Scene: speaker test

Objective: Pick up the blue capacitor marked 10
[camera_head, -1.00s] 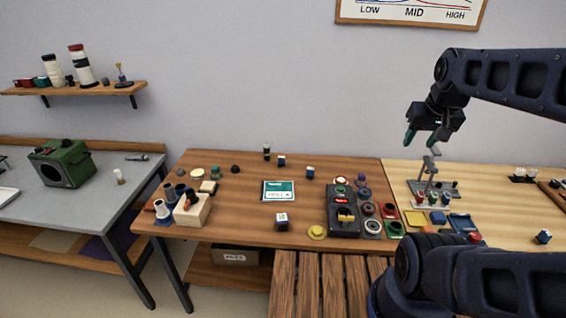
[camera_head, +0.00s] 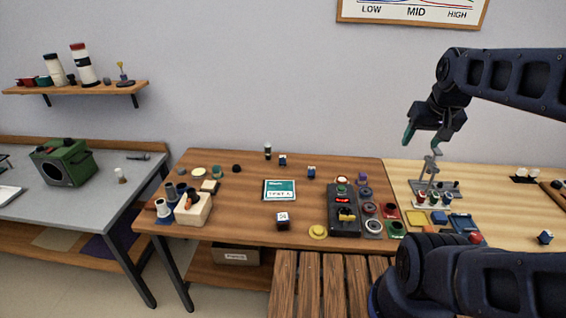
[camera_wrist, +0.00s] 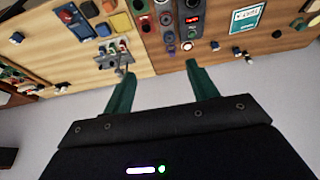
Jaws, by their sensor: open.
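Several small blue-and-white parts could be the blue capacitor; I cannot read a 10 on any of them. One blue part (camera_head: 311,172) and another blue part (camera_head: 283,160) stand toward the back of the brown table. A third blue part (camera_head: 545,237) is at the right on the lighter table. A dark cube with a white marked top (camera_head: 282,221) sits near the brown table's front. My gripper (camera_head: 427,139) is open and empty, raised above the lighter table near a metal stand. Its two green fingers (camera_wrist: 162,75) show apart in the wrist view, with nothing between them.
A dark control box (camera_head: 343,218) with a yellow knob stands at the brown table's right, beside several round coloured parts. The metal stand (camera_head: 428,176) rises below my gripper. The brown table's middle has free room.

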